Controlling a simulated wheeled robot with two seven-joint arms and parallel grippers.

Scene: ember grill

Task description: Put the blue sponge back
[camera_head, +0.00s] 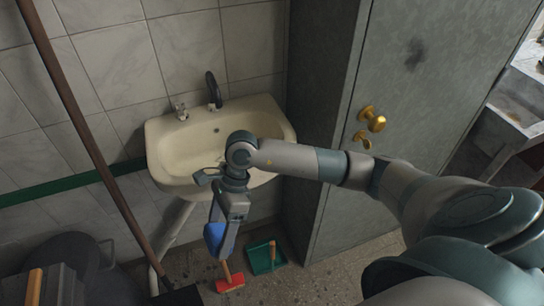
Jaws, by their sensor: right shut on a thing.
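The blue sponge (214,236) is between the fingers of my right gripper (221,243), which is shut on it. The gripper points down in front of the sink's lower front edge, above the floor. Part of the sponge is hidden by the finger on the right. The cream wall sink (180,150) has a dark spout and a small tap at its back rim. My forearm and wrist cover part of its front right rim. My left gripper is not in the view.
A red brush (229,284) and a green dustpan (262,257) are on the floor below. A long brown handle (90,135) slants down the left side. A grey door (428,75) with brass knobs stands at the right. Dark containers fill the lower left.

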